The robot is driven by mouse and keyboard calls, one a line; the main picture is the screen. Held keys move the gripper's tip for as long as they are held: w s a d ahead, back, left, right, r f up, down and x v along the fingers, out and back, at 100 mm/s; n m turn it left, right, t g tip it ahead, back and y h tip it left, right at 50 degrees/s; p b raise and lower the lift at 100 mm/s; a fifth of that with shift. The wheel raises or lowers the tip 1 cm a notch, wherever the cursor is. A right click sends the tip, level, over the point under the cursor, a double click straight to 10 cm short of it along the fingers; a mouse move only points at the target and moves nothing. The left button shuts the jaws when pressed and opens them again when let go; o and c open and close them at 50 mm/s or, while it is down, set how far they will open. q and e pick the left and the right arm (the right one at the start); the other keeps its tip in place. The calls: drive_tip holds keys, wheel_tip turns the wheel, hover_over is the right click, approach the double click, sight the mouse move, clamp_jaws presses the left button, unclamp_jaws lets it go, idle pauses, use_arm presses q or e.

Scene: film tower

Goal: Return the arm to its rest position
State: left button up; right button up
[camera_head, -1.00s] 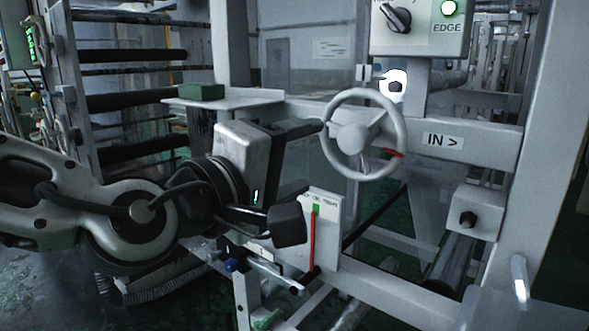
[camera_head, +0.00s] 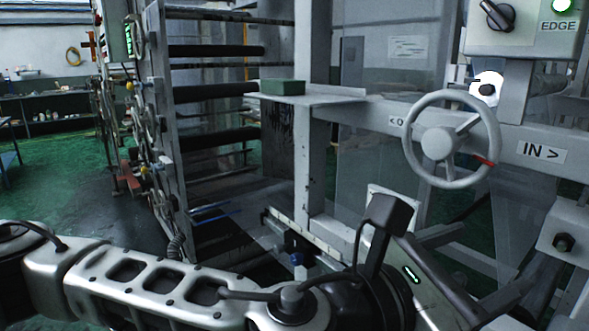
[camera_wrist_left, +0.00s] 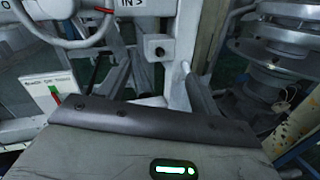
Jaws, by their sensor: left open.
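My left arm (camera_head: 165,283) comes in from the left along the bottom of the head view. In the left wrist view, part of the wheel shows at top left, and the gripper's dark bar crosses the lower middle. The right gripper is not in view.
A crossbeam (camera_head: 375,118) carries the wheel and an "IN >" label (camera_head: 541,152). A knob panel (camera_head: 527,28) is at top right. A green block (camera_head: 282,87) lies on a small shelf. Black rollers (camera_head: 212,90) stand behind. Open floor (camera_head: 55,185) lies at left.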

use_arm(q)
drive_tip(key=w+a+f+m+t+y, duration=0.4)
drive_tip(key=a+f+m, duration=0.5)
drive_tip(key=m, duration=0.9)
drive_tip(key=w+a+f+m+t+y, duration=0.3)
drive_tip(key=a+f+m, duration=0.4)
drive_tip(key=f+m, duration=0.7)
drive_tip(key=s+a+f+n+g+y, duration=0.1)
drive_tip(key=s+a+f+n+y, duration=0.2)
drive_tip(key=s+a+f, duration=0.3)
drive_tip(key=s+a+f+n+g+y, duration=0.2)
drive_tip(key=s+a+f+n+y, duration=0.2)
drive_tip(key=a+f, duration=0.6)
drive_tip(key=s+n, duration=0.2)
drive_tip(key=shift+f+n, duration=0.3)
drive_tip(key=shift+f, duration=0.05)
idle(2.4)
